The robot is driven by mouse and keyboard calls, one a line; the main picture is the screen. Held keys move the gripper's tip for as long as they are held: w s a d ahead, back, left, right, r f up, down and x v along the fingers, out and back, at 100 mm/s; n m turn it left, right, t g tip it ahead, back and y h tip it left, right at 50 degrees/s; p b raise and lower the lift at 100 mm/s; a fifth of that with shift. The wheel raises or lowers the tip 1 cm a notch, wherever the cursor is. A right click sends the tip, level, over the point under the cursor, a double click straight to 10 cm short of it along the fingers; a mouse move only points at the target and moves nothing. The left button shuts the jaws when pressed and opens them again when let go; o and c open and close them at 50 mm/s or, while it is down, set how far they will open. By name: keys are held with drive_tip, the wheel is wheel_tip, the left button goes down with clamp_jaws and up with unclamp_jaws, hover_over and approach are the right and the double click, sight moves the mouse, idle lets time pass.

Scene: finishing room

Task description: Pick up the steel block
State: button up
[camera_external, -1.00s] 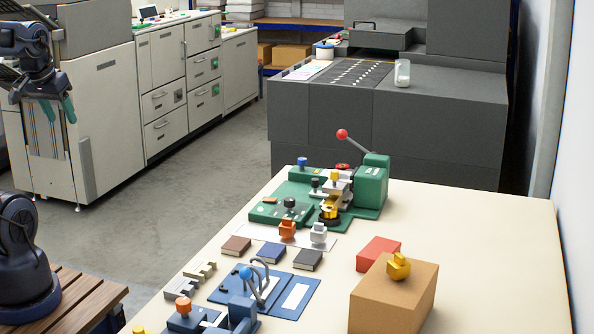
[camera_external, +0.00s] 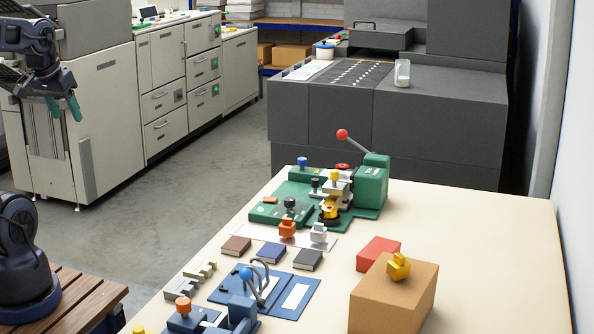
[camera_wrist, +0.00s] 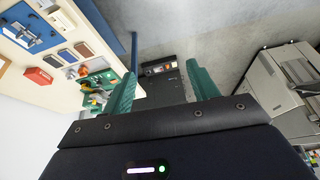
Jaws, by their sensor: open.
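A small silver-grey block (camera_external: 318,233) with a knob-like top stands upright on a white sheet on the cream table, right of a similar orange block (camera_external: 287,229). It looks like the steel block. My gripper (camera_external: 65,108) has teal fingers and hangs at the upper left, far from the table objects. In the wrist view my gripper (camera_wrist: 162,88) is open, with nothing between its fingers. The table items are small at the upper left there, and I cannot clearly pick out the silver block.
A green machine (camera_external: 370,190) with a red-balled lever stands just behind the blocks. Dark swatches (camera_external: 270,253), a blue board (camera_external: 296,290) and grey stepped pieces (camera_external: 181,289) lie in front.

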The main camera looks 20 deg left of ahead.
drive_tip(key=w+d+m, duration=0.5)
drive_tip(key=w+d, duration=0.3)
drive_tip(key=w, duration=0.4)
drive_tip(key=m+g+h, duration=0.5)
drive_tip(key=m, duration=0.8)
approach(319, 229)
drive_tip(key=shift+y, duration=0.3)
drive_tip(key=x, duration=1)
drive_tip(key=shift+w+d, duration=0.15)
drive_tip(key=shift+w, duration=0.15)
drive_tip(key=shift+r, duration=0.1)
drive_tip(key=c, duration=1.2)
